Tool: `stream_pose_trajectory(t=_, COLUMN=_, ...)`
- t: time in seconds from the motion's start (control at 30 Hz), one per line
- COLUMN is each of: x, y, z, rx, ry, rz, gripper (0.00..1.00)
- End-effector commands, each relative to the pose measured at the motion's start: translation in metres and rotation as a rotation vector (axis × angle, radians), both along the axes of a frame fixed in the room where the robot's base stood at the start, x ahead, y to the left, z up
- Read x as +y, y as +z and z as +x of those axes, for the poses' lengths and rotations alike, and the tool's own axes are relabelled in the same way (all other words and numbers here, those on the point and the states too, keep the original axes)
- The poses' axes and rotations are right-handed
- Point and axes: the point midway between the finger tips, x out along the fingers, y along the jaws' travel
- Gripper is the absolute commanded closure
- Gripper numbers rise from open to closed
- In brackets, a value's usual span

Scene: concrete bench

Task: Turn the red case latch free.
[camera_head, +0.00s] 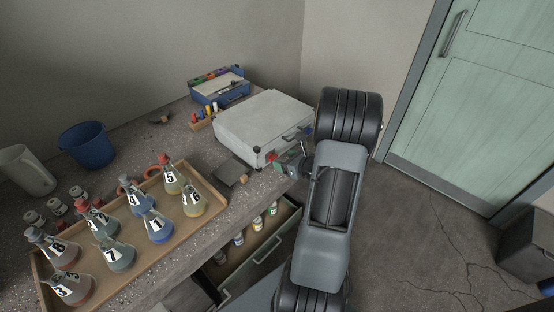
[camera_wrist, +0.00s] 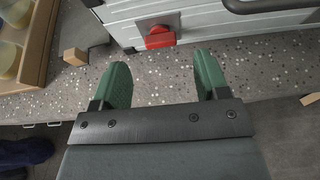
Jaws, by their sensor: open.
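The white case (camera_head: 258,118) lies shut on the bench. Its red latch (camera_head: 271,156) is on the front face, left of the dark handle (camera_head: 290,137). In the wrist view the red latch (camera_wrist: 159,38) lies roughly level across a metal plate on the case front (camera_wrist: 190,30). My gripper (camera_head: 289,161) is in front of the case near the latch. In the wrist view its green fingers (camera_wrist: 163,75) are spread apart, one on each side of the latch's line, with a gap of bench between the fingertips and the latch. Nothing is between them.
A wooden tray (camera_head: 128,277) of numbered flasks stands on the left of the bench. An open drawer (camera_head: 262,250) with small bottles is below the bench edge.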

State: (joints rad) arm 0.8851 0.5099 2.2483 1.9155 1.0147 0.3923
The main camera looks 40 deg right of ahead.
Motion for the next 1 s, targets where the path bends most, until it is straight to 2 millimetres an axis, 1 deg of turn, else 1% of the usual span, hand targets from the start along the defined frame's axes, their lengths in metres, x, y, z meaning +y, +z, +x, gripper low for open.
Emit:
stream_pose_trajectory(t=0.03, x=0.002, y=-0.004, z=0.008, rx=0.000, ry=0.003, rz=0.000, gripper=0.32)
stream_pose_trajectory(t=0.1, x=0.004, y=-0.008, z=0.017, rx=0.002, ry=0.003, rz=0.000, gripper=0.32)
stream_pose_trajectory(t=0.3, x=0.006, y=-0.015, z=0.035, rx=0.000, ry=0.001, rz=-0.001, gripper=0.32)
stream_pose_trajectory(t=0.5, x=0.007, y=-0.018, z=0.041, rx=0.001, ry=0.001, rz=-0.001, gripper=0.32)
stream_pose_trajectory(t=0.77, x=0.007, y=-0.018, z=0.042, rx=0.001, ry=0.000, rz=-0.001, gripper=0.32)
stream_pose_trajectory(t=1.0, x=0.007, y=-0.017, z=0.042, rx=0.001, ry=0.000, rz=-0.001, gripper=0.55)
